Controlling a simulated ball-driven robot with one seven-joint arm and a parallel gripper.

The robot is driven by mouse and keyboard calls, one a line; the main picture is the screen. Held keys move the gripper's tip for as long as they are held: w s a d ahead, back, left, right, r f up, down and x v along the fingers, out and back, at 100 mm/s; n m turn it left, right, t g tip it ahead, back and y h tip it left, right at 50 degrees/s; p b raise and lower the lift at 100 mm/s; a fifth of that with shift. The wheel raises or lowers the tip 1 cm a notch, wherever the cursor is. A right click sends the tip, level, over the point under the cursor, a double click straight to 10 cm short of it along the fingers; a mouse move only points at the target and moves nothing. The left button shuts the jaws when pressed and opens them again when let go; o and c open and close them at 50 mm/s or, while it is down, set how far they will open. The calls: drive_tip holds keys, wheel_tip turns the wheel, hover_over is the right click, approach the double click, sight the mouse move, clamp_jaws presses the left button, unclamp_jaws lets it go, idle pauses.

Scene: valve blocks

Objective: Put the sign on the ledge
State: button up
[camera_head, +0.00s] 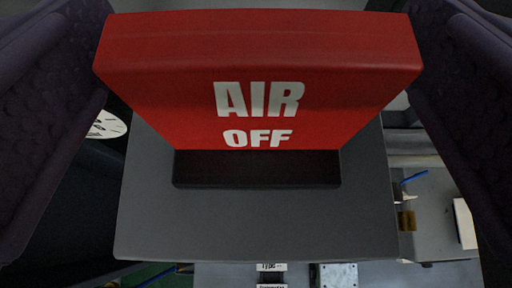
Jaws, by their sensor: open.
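The red sign (258,70) with white "AIR OFF" lettering stands upright in the top middle of the head camera view. Its lower edge meets a dark slot in a grey ledge (258,228). My gripper (258,110) is open. One dark finger shows along the left edge and one along the right edge, on either side of the sign. How deep the sign sits in the slot is hidden.
A white round dial (108,125) lies partly behind the left finger. At the right is a grey panel with a blue rod (413,178) and a brass-coloured fitting (406,220). Small labels (272,267) and a metal plate (338,276) show below the ledge.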

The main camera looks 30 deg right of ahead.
drive_tip(key=shift+r+p, duration=0.25)
drive_tip(key=shift+p, duration=0.05)
drive_tip(key=v, duration=1.2)
drive_tip(key=w+a+r+n+t+y, duration=0.1)
drive_tip(key=w+a+r, duration=0.1)
drive_tip(key=a+r, duration=0.55)
drive_tip(key=w+a+r+n+t+y, duration=0.15)
drive_tip(key=a+r, duration=0.25)
drive_tip(key=r, duration=0.7)
drive_tip(key=s+a+r+n+y, duration=0.3)
drive_tip(key=a+r+y, duration=0.1)
drive_tip(key=a+r, duration=0.6)
wheel_tip(320, 180, down, 41)
drive_tip(key=b, duration=4.2)
drive_tip(key=shift+w+d+t, duration=0.2)
drive_tip(key=shift+d+t, duration=0.15)
drive_tip(key=shift+h, duration=0.25)
